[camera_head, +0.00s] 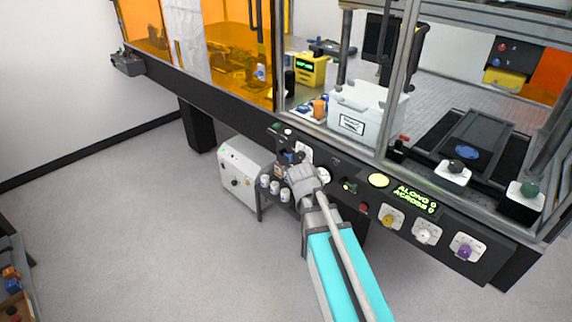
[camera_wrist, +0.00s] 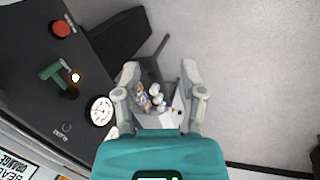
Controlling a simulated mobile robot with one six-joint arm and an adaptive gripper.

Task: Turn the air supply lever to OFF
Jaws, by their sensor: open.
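My gripper (camera_head: 302,177) is in front of the dark control panel (camera_head: 455,244), near its left part. In the wrist view my gripper (camera_wrist: 160,76) is open, its two fingers apart with nothing held. A white plate with a dark handle (camera_head: 299,157) shows just behind the gripper, partly covered; its label is unreadable, so I cannot tell whether it is the air supply lever. A round white gauge (camera_head: 324,175) sits beside it, also in the wrist view (camera_wrist: 101,110). A green T-shaped handle (camera_wrist: 50,72) with a small lit lamp shows there too; its label is unreadable.
A grey cabinet (camera_head: 240,172) stands under the bench, with several white pots (camera_head: 275,187) beside it. A red button (camera_wrist: 61,28) is on the panel. Yellow, white and purple knobs (camera_head: 466,250) line its right end. The floor in front is clear.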

